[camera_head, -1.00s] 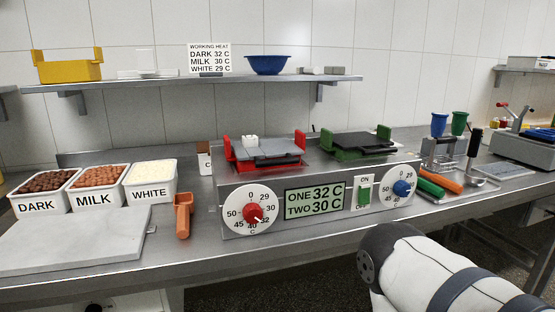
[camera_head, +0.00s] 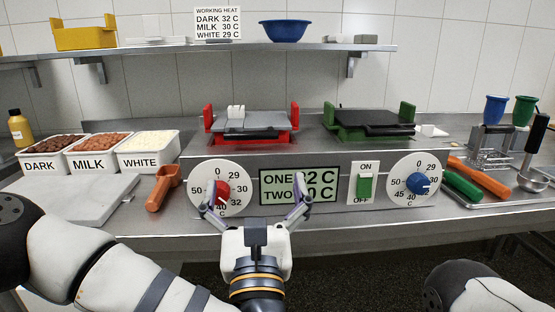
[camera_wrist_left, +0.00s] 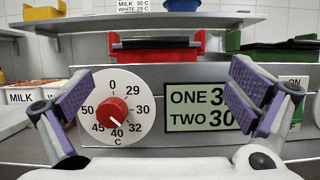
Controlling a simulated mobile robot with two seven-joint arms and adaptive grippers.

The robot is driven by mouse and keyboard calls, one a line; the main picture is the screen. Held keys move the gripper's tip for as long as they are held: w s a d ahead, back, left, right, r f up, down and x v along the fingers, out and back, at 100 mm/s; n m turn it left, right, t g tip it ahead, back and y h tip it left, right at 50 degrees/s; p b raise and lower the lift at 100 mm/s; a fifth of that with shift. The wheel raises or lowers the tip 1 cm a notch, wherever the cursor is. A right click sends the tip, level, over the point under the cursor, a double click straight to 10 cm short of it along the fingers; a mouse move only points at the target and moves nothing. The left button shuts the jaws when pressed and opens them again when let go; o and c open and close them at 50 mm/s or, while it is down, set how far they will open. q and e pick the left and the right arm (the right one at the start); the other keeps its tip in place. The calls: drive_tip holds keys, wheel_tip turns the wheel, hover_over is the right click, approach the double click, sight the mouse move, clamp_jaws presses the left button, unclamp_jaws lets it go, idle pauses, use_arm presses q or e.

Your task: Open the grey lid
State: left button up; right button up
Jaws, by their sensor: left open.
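The grey lid (camera_head: 262,121) lies flat on the red-ended warmer unit (camera_head: 296,121) at the left of the machine top. A white toothed piece sits on its left part and a dark bar runs along its front. My left gripper (camera_head: 254,194) is open and empty in front of the machine's panel, below and in front of the lid. In the left wrist view, its purple-padded fingers (camera_wrist_left: 162,97) are spread either side of the red dial and the display. The red unit shows above them (camera_wrist_left: 168,62). My right gripper is out of view.
A green-ended unit with a black lid (camera_head: 370,121) stands to the right. The panel carries a red dial (camera_head: 222,188), display (camera_head: 286,186), green switch (camera_head: 365,186) and blue dial (camera_head: 417,183). An orange scoop (camera_head: 164,187) lies left. A shelf (camera_head: 200,48) runs behind, above the machine.

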sight(251, 138)
use_arm(q)
drive_tip(key=x, duration=0.3)
drive_tip(key=a+x, duration=0.1)
drive_tip(key=x, duration=0.1)
drive_tip(key=shift+r+p, duration=0.35)
drive_tip(key=shift+r, duration=0.1)
drive_tip(key=x, duration=0.6)
drive_tip(key=shift+w+d, duration=0.2)
drive_tip(key=shift+w, duration=0.25)
drive_tip(key=shift+f, duration=0.1)
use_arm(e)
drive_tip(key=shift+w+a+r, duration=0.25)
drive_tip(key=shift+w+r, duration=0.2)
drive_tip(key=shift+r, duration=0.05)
use_arm(q)
drive_tip(key=shift+c, duration=0.2)
